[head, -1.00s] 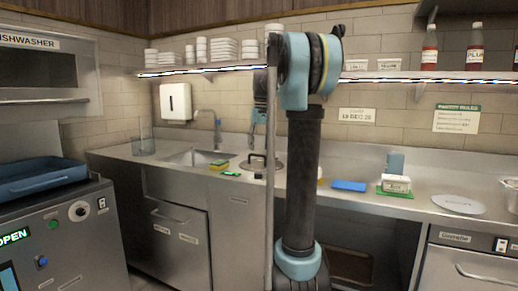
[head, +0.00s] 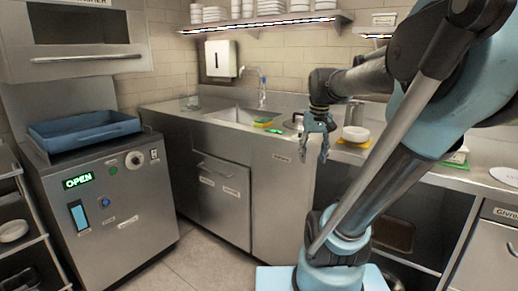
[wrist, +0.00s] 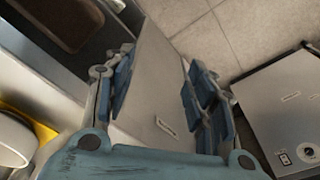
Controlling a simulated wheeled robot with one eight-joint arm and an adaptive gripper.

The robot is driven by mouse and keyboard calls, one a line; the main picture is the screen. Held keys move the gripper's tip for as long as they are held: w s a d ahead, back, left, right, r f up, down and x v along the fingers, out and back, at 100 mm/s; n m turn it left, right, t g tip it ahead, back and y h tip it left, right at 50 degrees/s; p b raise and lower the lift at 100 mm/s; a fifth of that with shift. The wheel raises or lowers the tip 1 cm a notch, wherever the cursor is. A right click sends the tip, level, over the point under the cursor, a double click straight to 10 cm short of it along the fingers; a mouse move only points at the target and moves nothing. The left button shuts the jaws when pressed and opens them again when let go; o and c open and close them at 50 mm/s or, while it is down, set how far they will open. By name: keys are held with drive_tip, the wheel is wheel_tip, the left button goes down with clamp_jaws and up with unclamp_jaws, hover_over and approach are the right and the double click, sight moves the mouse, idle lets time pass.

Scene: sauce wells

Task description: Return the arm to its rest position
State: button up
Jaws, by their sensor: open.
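My gripper (head: 317,146) hangs in front of the counter edge in the head view, right of the sink, with its fingers pointing down. It is open and empty. In the wrist view the two blue-padded fingers (wrist: 165,95) stand apart with only a cabinet front and the floor behind them. My arm is bent and reaches across the right side of the head view, hiding part of the counter.
The steel counter (head: 172,107) holds a sink (head: 232,116), a yellow-green sponge (head: 263,122) and a white round stack (head: 356,135). A dishwasher with a blue tray (head: 85,132) stands at left. The floor (head: 205,258) between them is clear.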

drive_tip(key=s+f, duration=1.2)
drive_tip(key=f, duration=0.3)
drive_tip(key=shift+s+f+t, duration=0.25)
drive_tip(key=shift+f+t, duration=0.1)
drive_tip(key=shift+t, duration=0.05)
drive_tip(key=shift+d, duration=0.1)
